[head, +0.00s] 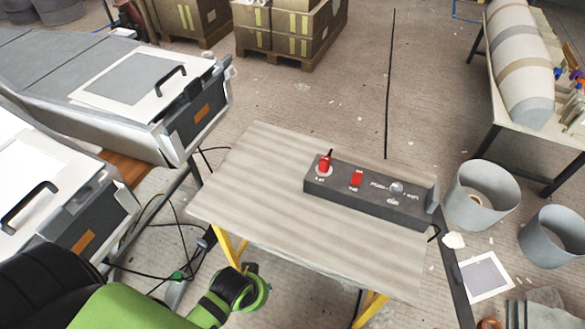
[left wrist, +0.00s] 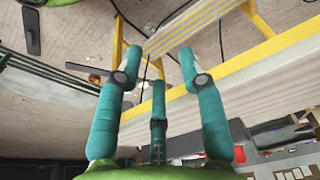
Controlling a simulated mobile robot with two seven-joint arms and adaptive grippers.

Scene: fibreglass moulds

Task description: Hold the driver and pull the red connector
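A long dark grey box (head: 368,193), which seems to be the driver, lies on the striped table. On its top are a red part with a black lever on a white round base (head: 324,164), a red block (head: 356,178) and a grey knob (head: 396,188). I cannot tell for sure which red part is the connector. My left gripper (head: 248,288) is off the table's front left edge, apart from the box. In the left wrist view, its teal fingers (left wrist: 160,64) are spread and empty. My right gripper is out of view.
The table (head: 260,180) has yellow legs and free room left of the box. Two white-topped cases (head: 120,85) stand at left, with loose cables below. Grey buckets (head: 482,195) stand at right. Boxes on a pallet (head: 285,30) are behind.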

